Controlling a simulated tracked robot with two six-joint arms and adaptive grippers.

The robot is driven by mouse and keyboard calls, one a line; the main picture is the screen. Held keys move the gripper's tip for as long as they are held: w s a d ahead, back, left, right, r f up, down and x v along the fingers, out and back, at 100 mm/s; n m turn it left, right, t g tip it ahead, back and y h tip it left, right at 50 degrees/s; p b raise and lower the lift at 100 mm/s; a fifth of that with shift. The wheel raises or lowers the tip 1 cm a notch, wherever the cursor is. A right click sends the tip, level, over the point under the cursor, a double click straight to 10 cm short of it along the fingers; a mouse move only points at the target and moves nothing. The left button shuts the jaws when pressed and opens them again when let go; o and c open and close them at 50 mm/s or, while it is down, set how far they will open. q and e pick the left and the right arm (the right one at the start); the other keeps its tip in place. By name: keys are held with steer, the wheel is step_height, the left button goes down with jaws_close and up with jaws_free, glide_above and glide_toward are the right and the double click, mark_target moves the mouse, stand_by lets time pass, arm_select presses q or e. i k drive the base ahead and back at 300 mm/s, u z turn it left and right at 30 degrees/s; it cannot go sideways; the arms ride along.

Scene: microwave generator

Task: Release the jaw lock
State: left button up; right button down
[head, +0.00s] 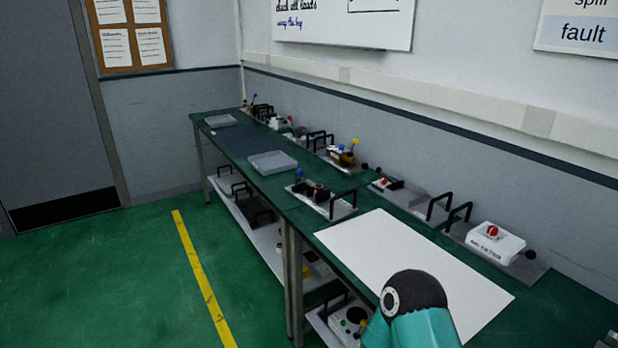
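I cannot make out which part is the jaw lock. Several small devices on grey plates with black handles stand along the green bench (560,300). A white box with a red knob (493,231) sits at the right on its plate. A plate with a small red part (392,184) lies left of it. A plate with dark blocks and a blue knob (318,192) is near the front edge. A device with yellow and blue knobs (346,157) stands behind it. Neither gripper shows; only a teal and black arm link of mine is at the bottom.
A blank white sheet (400,260) covers the near bench top, partly hidden by my arm link. Grey trays (272,163) lie farther left. A lower shelf (262,226) holds more devices. The wall bounds the bench behind. Green floor with a yellow line (203,278) is clear at left.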

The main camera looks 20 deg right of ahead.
mark_target(299, 171)
steer(key=z, duration=0.4)
steer(key=i, duration=1)
steer(key=z, duration=0.05)
